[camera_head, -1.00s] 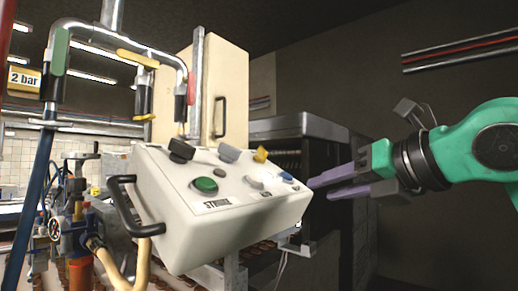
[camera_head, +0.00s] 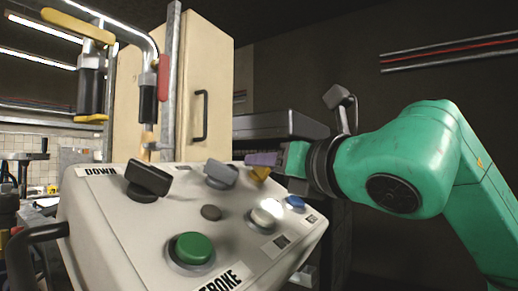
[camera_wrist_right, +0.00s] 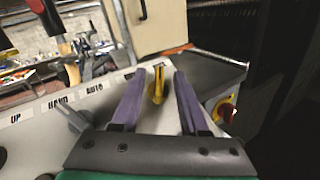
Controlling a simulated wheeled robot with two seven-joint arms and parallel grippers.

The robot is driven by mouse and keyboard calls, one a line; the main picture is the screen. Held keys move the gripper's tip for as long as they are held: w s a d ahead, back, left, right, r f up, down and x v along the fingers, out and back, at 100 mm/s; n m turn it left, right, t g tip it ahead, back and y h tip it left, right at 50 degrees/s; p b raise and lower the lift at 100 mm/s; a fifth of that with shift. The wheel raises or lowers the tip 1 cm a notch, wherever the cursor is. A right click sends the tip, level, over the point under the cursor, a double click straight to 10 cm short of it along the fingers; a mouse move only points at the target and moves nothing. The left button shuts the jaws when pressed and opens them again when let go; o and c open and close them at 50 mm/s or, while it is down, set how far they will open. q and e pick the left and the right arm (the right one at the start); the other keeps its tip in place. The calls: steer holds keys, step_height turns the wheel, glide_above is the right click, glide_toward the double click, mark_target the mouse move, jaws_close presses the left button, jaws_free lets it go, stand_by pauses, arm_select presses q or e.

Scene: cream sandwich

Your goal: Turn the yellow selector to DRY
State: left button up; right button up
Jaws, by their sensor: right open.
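The yellow selector (camera_head: 260,174) is at the far right of the control box's sloping top, partly hidden by my right gripper (camera_head: 262,160). In the right wrist view the selector (camera_wrist_right: 157,86) stands between the two purple fingers of my right gripper (camera_wrist_right: 159,77). The fingers are open, one on each side of it, with a visible gap on both sides. The selector's handle points nearly straight up in that view. I cannot read a DRY label in either view. My left gripper is not in view.
The white control box (camera_head: 120,235) also carries a black selector (camera_head: 148,180), a grey selector (camera_head: 221,174), a green button (camera_head: 192,249), a white button (camera_head: 266,216) and a blue button (camera_head: 295,202). A cream cabinet (camera_head: 205,70) stands behind.

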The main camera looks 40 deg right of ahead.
steer(key=shift+w+d+r, duration=0.1)
steer(key=shift+w+d, duration=0.1)
steer(key=shift+w, duration=0.8)
steer(key=shift+s, duration=0.35)
steer(key=shift+w, duration=0.1)
jaws_close()
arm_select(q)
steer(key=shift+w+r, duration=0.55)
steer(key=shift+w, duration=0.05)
